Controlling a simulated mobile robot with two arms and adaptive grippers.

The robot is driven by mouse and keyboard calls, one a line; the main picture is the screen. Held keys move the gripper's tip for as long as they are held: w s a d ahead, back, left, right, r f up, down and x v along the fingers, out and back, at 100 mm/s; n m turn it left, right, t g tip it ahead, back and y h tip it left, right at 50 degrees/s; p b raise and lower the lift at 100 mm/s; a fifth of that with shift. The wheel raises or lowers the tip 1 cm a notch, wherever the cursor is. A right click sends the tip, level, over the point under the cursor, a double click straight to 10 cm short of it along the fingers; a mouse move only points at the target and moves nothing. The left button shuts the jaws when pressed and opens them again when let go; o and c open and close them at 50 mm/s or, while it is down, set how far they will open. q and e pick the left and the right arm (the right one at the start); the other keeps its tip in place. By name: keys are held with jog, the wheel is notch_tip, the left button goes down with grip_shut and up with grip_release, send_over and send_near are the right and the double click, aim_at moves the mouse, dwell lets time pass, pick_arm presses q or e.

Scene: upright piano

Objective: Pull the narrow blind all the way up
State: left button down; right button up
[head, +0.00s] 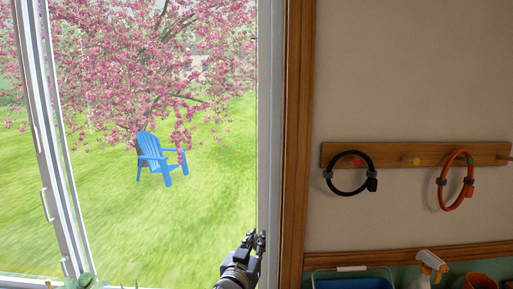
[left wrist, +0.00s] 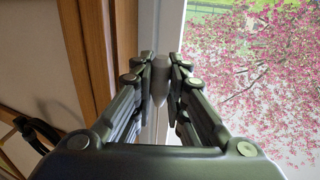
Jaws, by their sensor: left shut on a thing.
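My left gripper (head: 257,240) is at the bottom of the head view, in front of the right edge of the window frame. In the left wrist view its fingers are closed on a small grey tapered pull (left wrist: 160,86), beside the window's white frame. I cannot make out a cord on the pull. No blind fabric or slats show in either view. The window glass (head: 215,165) is uncovered where I see it. My right gripper is in neither view.
Wooden trim (head: 293,150) borders the window. A peg rail (head: 390,155) on the right wall holds a black ring (head: 333,189) and an orange ring (head: 441,195). Below stand a blue bin (head: 352,283) and a spray bottle (head: 430,266). A blue chair (head: 152,160) is outside.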

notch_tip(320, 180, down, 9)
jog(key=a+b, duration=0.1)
jog(key=b, duration=0.7)
pick_arm(q)
notch_tip(320, 180, down, 15)
jog(key=b, duration=0.1)
jog(key=shift+f+b, duration=0.2)
jog(key=shift+b, duration=0.1)
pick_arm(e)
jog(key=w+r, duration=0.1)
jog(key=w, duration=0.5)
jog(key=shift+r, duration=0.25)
